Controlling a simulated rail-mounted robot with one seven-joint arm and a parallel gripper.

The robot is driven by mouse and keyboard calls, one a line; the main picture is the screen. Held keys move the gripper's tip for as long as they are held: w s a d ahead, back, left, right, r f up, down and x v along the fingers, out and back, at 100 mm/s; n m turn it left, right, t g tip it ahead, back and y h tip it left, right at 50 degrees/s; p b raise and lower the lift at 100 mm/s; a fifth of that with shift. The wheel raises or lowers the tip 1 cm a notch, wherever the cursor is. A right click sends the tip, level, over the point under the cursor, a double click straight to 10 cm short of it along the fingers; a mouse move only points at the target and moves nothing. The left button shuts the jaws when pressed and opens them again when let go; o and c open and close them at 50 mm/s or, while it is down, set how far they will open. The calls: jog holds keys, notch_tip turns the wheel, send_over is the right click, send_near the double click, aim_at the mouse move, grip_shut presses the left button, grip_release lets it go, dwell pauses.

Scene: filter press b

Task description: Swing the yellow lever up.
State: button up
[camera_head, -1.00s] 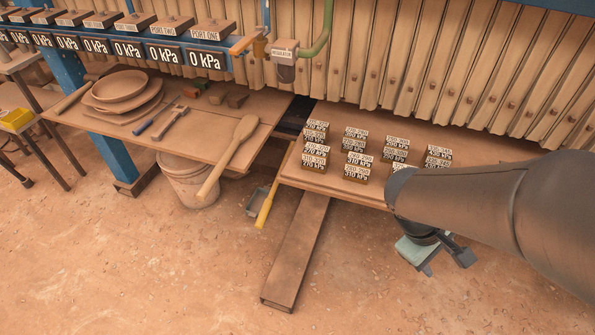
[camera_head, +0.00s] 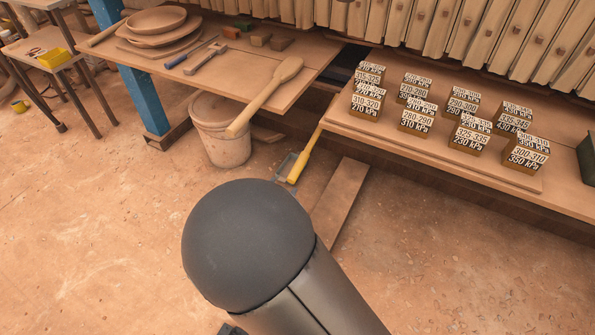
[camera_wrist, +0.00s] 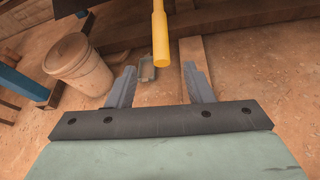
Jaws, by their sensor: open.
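The yellow lever (camera_head: 303,155) slants down in the gap between the two benches in the head view, its lower end near a small grey metal piece (camera_head: 286,166). In the wrist view the yellow lever (camera_wrist: 160,42) hangs from the top edge, and its rounded lower end shows just ahead of the gap between my fingers. My gripper (camera_wrist: 160,78) is open, with one finger on each side and nothing held. I see no contact with the lever. In the head view my arm's dark link hides nearly all of the gripper.
A wooden plank (camera_head: 340,203) lies on the ground below the lever. A bucket (camera_head: 222,132) stands to its left under the left bench, where a wooden paddle (camera_head: 266,95) overhangs the edge. Several labelled blocks (camera_head: 417,118) sit on the right bench.

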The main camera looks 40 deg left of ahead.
aim_at(295, 171)
jog(key=b+x, duration=0.2)
jog(key=x, duration=1.1)
jog(key=shift+d, duration=0.1)
grip_shut()
